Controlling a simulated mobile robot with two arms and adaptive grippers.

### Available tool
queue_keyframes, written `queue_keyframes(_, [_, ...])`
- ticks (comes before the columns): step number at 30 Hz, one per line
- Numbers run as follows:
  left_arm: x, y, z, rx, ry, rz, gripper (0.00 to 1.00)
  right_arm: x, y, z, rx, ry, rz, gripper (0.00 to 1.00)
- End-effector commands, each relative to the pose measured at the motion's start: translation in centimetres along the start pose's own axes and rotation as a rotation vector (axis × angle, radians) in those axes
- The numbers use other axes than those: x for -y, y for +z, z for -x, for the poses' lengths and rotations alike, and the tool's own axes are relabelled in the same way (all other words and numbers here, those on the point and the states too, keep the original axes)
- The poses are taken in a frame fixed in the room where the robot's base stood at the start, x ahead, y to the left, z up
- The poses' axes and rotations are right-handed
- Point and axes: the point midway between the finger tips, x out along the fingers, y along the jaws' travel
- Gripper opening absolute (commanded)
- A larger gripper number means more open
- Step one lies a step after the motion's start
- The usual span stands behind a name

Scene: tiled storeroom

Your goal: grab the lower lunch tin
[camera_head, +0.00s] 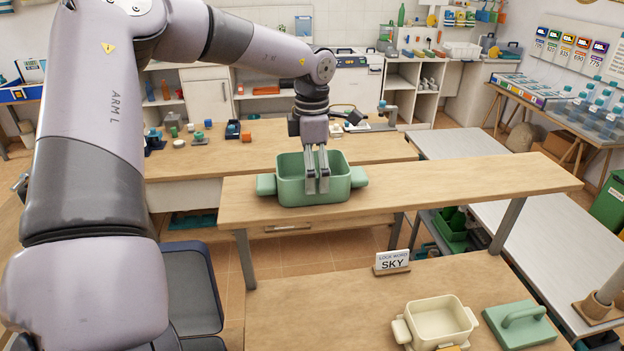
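A green lunch tin (290,193) with side handles and an open top stands on the raised wooden shelf (450,187). A cream lunch tin (436,320), also open and with side handles, sits lower, on the near wooden table at the bottom right. My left gripper (318,188) points down at the green tin, with its fingers overlapping the tin's front wall in the picture. The fingers are close together with a narrow gap. I cannot tell whether they touch or pinch the wall. My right gripper is out of view.
A green lid with a handle (520,324) lies beside the cream tin. A "SKY" sign (392,262) stands on the near table (330,310). The raised shelf is clear right of the green tin. Small items lie on the bench behind (270,140).

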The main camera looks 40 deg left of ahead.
Motion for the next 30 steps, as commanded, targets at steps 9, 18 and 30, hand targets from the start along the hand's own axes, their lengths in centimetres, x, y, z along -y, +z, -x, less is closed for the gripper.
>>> queue_keyframes(9, [0.0,0.01,0.05,0.0,0.0,0.0,0.79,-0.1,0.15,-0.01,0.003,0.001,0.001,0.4])
queue_keyframes(18, [0.0,0.0,0.05,0.0,0.0,0.0,0.59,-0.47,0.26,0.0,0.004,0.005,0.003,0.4])
queue_keyframes(30, [-0.04,0.05,0.49,0.001,0.002,0.0,0.55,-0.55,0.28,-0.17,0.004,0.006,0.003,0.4])
